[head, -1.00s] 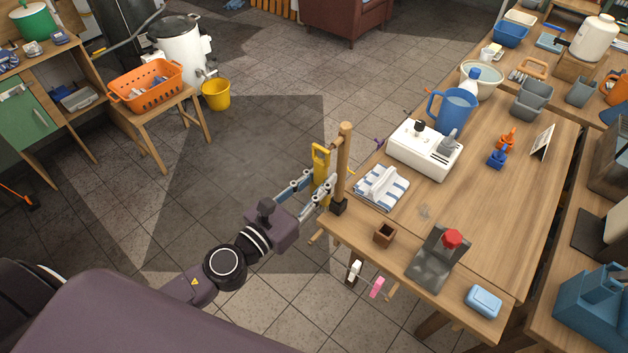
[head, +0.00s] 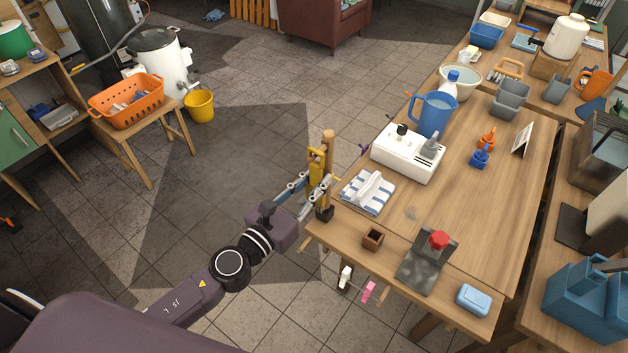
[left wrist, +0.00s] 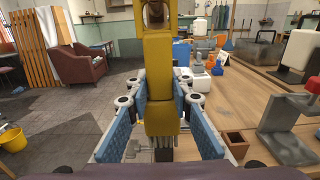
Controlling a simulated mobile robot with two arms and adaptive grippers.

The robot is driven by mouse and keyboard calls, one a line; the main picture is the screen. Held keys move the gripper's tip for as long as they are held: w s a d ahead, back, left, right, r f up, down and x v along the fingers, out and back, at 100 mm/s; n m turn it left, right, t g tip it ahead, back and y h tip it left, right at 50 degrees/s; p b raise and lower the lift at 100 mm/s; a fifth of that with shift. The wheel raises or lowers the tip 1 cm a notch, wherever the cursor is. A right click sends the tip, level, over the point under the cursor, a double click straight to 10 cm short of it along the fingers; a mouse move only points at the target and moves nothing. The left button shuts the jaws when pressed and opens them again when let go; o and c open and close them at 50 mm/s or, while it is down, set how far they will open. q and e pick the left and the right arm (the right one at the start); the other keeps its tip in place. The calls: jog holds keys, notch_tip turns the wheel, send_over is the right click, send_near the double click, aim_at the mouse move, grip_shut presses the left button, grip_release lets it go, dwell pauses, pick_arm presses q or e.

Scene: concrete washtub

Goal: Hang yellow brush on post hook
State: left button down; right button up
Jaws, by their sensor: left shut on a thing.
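The yellow brush (head: 316,168) is upright in my left gripper (head: 318,192), at the table's near left corner. The wooden post (head: 328,147) stands right beside it on a dark base. In the head view the brush partly overlaps the post, and I cannot tell whether they touch. In the left wrist view the yellow handle (left wrist: 158,75) stands between the blue finger pads, with a hole near its top and dark bristles below. I cannot make out the hook clearly. My right gripper is not in view.
Pink and white items (head: 369,292) hang at the front edge.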

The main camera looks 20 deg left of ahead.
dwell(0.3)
pick_arm(q)
jog(key=c, duration=1.7)
grip_release()
jog(key=shift+o, duration=0.4)
